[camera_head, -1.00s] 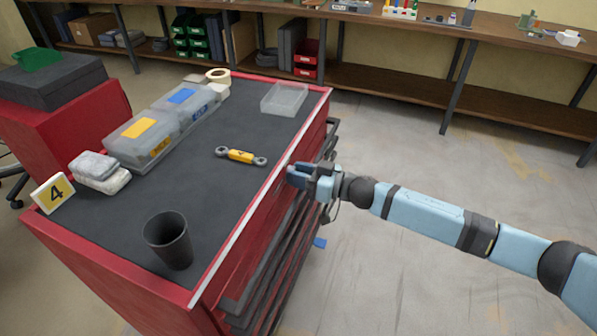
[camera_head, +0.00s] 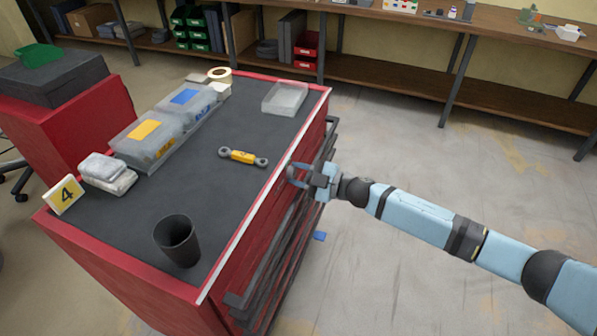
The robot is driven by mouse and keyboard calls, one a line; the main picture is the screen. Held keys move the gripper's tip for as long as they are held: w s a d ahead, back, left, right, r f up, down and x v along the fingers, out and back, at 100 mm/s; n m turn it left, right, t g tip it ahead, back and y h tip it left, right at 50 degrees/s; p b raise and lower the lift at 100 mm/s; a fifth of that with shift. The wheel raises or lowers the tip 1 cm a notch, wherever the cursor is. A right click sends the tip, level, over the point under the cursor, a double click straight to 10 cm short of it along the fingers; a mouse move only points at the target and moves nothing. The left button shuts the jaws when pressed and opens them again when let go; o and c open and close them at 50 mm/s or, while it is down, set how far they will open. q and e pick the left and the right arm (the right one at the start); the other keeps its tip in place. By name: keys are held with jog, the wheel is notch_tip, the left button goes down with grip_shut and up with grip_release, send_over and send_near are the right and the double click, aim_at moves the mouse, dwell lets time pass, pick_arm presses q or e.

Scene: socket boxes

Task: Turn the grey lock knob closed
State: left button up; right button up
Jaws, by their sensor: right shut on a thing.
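The red tool cabinet (camera_head: 110,268) with a dark top mat stands in the middle of the head view. My right gripper (camera_head: 297,177) is at the upper part of the cabinet's right-hand drawer face, just below the pale top edge. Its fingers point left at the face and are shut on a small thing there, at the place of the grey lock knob. The knob itself is hidden by the fingers, so its angle cannot be seen. My left gripper is out of view.
On the top are a dark cup (camera_head: 177,241), a yellow-and-grey link (camera_head: 243,157), a clear tray (camera_head: 285,97), lidded boxes (camera_head: 150,142) and a number 4 sign (camera_head: 64,194). Drawer handles (camera_head: 275,270) jut out below my gripper.

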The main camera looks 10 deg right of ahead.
jog(key=n, duration=0.4)
jog(key=shift+n, duration=1.3)
jog(key=o, duration=0.9)
jog(key=shift+o, duration=0.2)
jog(key=shift+s+d+f, duration=0.15)
